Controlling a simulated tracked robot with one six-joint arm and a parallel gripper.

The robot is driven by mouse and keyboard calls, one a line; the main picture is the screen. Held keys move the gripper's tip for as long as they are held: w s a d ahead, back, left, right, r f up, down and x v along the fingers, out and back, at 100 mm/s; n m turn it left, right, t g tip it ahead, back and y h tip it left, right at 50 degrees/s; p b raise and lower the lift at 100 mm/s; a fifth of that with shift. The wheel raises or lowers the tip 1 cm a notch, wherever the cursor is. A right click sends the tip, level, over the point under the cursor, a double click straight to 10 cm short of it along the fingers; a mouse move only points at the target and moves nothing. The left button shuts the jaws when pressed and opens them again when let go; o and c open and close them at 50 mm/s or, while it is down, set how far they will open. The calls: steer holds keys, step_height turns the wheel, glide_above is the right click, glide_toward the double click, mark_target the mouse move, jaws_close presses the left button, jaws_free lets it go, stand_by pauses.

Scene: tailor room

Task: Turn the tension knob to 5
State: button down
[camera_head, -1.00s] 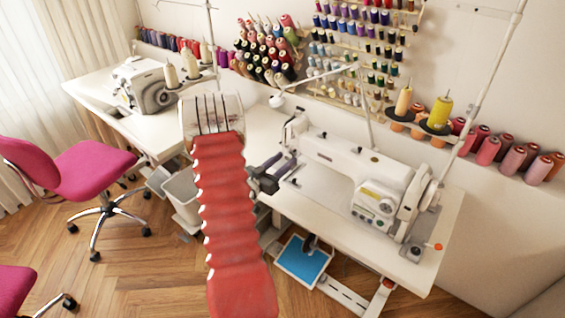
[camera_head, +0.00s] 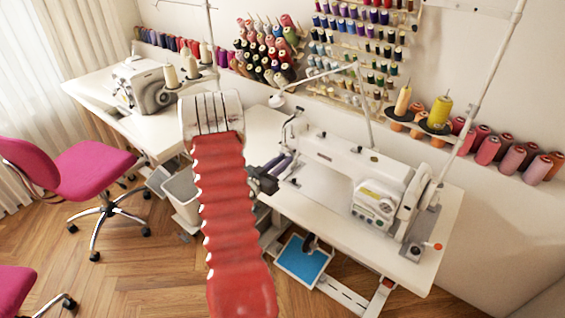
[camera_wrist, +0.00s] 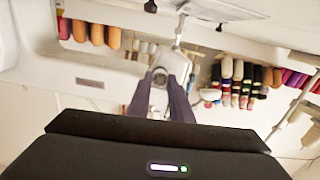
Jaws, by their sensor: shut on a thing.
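The white sewing machine (camera_head: 335,158) stands on the right-hand table, its head end towards my arm. My gripper (camera_head: 288,163) is at that end in the head view, its dark purple-grey fingers reaching to the machine's face. In the wrist view the tension knob (camera_wrist: 159,78) is a small round grey part on the machine head, between the tips of my gripper (camera_wrist: 161,92). The fingers are shut on it. The knob's numbers are too small to read, and the knob is not distinguishable in the head view.
The white table (camera_head: 400,262) carries the machine. A thread stand with yellow spools (camera_head: 440,110) rises behind it. A lamp arm (camera_head: 318,78) stands at the back. A second machine (camera_head: 145,87) is at left, with pink chairs (camera_head: 88,166) and a bin (camera_head: 184,192) nearby.

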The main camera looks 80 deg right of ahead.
steer(key=shift+w, duration=0.1)
steer(key=m, duration=2.3)
steer(key=shift+f, duration=0.25)
steer(key=shift+m, duration=0.3)
steer(key=c, duration=1.6)
jaws_free()
steer(key=v, duration=1.3)
steer(key=shift+a, duration=0.35)
